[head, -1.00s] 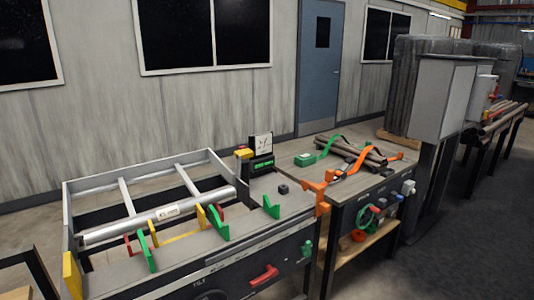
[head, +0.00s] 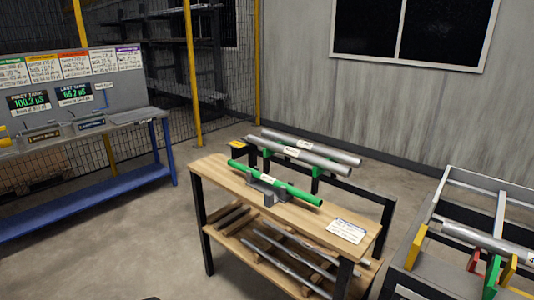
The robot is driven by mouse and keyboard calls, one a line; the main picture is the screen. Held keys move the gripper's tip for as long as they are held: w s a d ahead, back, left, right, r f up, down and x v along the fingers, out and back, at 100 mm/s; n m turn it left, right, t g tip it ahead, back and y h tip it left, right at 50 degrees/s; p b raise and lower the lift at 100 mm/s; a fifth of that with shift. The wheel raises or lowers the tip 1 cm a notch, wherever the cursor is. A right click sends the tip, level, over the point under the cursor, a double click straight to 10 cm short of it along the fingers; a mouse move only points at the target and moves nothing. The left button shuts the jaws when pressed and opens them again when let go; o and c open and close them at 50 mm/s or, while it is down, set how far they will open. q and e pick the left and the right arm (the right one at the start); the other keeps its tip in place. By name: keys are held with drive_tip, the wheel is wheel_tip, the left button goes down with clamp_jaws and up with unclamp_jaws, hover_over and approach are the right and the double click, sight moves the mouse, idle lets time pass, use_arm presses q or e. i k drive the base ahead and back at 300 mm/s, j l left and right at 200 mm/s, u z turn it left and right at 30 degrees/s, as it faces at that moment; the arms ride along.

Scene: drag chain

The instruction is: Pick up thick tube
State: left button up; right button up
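Several tubes are in view, and I cannot tell for certain which is the thick tube. A green tube with a white label (head: 303,194) rests in a grey block (head: 268,190) on a wooden-topped table (head: 222,172). Two silver labelled tubes lie behind it on green supports: a nearer one (head: 325,162) and a farther one (head: 335,153). Another silver tube (head: 475,236) lies on the frame at the right, cut off by the picture edge. Neither of my grippers is in view.
Thin rods (head: 285,257) lie on the table's lower shelf. A blue-legged bench (head: 90,200) with displays stands at the left. The metal frame (head: 445,196) with yellow, red and green brackets stands at the right. Open floor (head: 130,245) lies between bench and table.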

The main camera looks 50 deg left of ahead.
sight(345, 171)
drive_tip(key=u, duration=1.5)
drive_tip(key=i+j+z, duration=0.1)
drive_tip(key=z, duration=0.25)
drive_tip(key=i+j+z, duration=0.1)
drive_tip(key=z, duration=0.25)
drive_tip(key=j+z, duration=0.1)
drive_tip(key=z, duration=0.25)
drive_tip(key=i+j, duration=0.05)
